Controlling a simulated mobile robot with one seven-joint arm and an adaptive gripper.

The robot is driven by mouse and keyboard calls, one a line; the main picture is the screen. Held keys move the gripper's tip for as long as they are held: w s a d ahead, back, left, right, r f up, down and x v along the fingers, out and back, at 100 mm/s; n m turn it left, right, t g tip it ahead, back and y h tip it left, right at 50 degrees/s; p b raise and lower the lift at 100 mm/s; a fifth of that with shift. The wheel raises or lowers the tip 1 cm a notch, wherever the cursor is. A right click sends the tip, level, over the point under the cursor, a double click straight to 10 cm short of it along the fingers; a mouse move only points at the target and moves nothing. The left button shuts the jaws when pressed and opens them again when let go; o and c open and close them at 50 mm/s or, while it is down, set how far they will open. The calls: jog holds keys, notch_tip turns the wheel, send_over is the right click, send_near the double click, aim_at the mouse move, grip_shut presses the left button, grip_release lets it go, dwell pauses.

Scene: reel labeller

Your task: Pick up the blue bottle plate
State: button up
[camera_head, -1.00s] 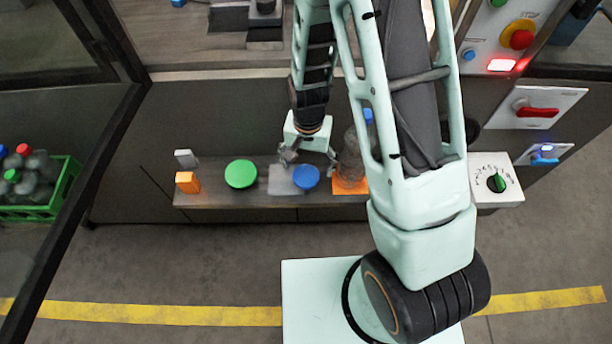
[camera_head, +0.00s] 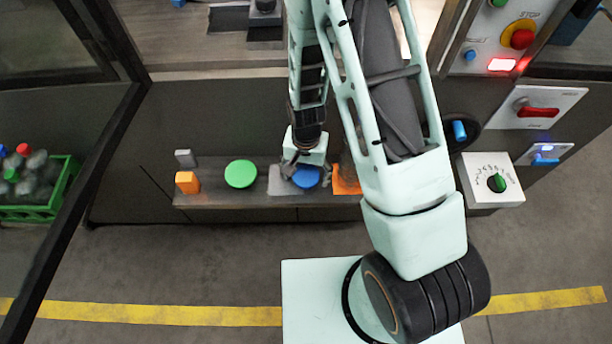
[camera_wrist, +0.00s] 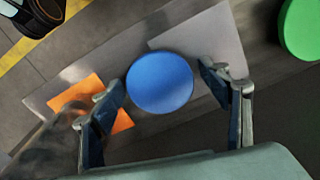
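The blue bottle plate (camera_head: 307,178) is a round blue disc on a narrow shelf, partly covered by my gripper in the head view. In the wrist view the blue plate (camera_wrist: 160,82) shows whole, between and a little beyond my fingertips. My gripper (camera_wrist: 160,82) is open, with one finger to each side of the disc and gaps between. In the head view my gripper (camera_head: 306,176) hangs pointing down over the plate. Whether the fingers are at the plate's height I cannot tell.
A green disc (camera_head: 241,174) lies left on the shelf (camera_head: 220,200), with orange (camera_head: 187,182) and grey (camera_head: 185,158) blocks beyond. An orange square (camera_head: 346,180) lies right of the blue plate, a grey square (camera_head: 281,180) under its left side. A blurred dark bottle-like shape (camera_wrist: 45,150) shows lower left in the wrist view.

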aim_at(306, 177)
jog(key=c, duration=1.1)
jog(key=shift+o, duration=0.2)
jog(key=shift+r, duration=0.15)
jog(key=shift+r+p, duration=0.5)
jog(key=shift+r, duration=0.1)
notch_tip(306, 177, up, 3)
jog(key=shift+s+f+p, duration=0.15)
jog(key=shift+p, duration=0.75)
jog(key=s+d+r+p, duration=0.3)
jog(key=s+r+p, duration=0.5)
jog(key=s+p, duration=0.4)
jog(key=shift+s+d+r+p, duration=0.35)
jog(key=shift+s+r, duration=0.05)
jog(key=shift+s, duration=0.15)
